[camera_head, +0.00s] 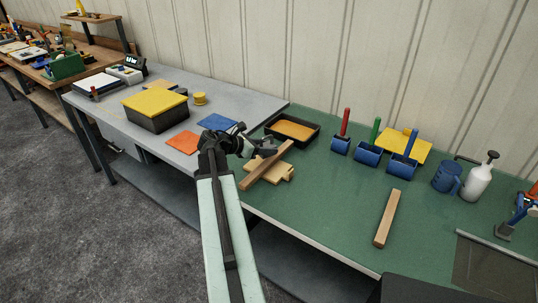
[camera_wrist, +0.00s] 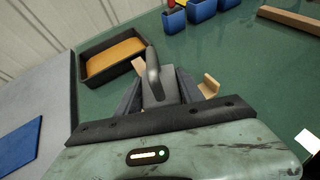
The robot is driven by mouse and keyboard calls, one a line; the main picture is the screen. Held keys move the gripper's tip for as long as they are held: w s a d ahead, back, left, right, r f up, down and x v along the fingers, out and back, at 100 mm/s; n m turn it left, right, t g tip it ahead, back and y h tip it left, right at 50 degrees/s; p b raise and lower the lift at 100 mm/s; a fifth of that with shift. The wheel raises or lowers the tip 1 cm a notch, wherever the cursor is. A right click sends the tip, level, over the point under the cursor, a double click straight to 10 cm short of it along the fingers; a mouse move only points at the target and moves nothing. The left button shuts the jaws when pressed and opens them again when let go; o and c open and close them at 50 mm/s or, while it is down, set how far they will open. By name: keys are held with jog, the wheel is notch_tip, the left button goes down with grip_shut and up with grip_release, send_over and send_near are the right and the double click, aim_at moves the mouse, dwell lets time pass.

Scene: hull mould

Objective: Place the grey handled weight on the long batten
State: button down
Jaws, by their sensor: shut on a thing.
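The grey handled weight (camera_wrist: 157,92) is between the dark fingers of my gripper (camera_wrist: 160,95), its curved handle standing up in the wrist view. My gripper (camera_head: 266,149) is shut on it in the head view, where the weight is small and partly hidden. A long batten (camera_head: 256,172) lies slantwise across a pale wooden block (camera_head: 283,172). The weight is over or at the batten's far end; I cannot tell whether they touch. In the wrist view my gripper and the weight hide most of that batten. Another batten (camera_head: 386,218) lies alone on the green table.
A black tray (camera_head: 314,141) with an orange-brown filling stands just behind my gripper. Blue holders (camera_head: 367,155) with coloured handles, a yellow piece (camera_head: 415,150), a blue mug (camera_head: 446,178) and a white bottle (camera_head: 477,183) stand farther right. Green table (camera_head: 330,200) is clear between the battens.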

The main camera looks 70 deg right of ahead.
jog(key=shift+s+d, duration=0.1)
jog(key=shift+d, duration=0.15)
jog(key=shift+s+d+f+b, duration=0.1)
jog(key=shift+d+f+b, duration=0.1)
jog(key=shift+f+b, duration=0.8)
jog(key=shift+s+d+f+b, duration=0.1)
jog(key=shift+d+f+b, duration=0.05)
jog(key=shift+f+b, duration=0.8)
jog(key=c, duration=0.7)
grip_release()
jog(key=shift+c, duration=0.2)
jog(key=shift+r, duration=0.15)
jog(key=shift+w+a+r+p, duration=0.15)
jog(key=shift+a+r+p, duration=0.1)
jog(key=shift+p, duration=0.1)
jog(key=p+v, duration=0.4)
jog(key=v, duration=0.7)
jog(key=shift+a+p, duration=0.15)
jog(key=shift+p, duration=0.25)
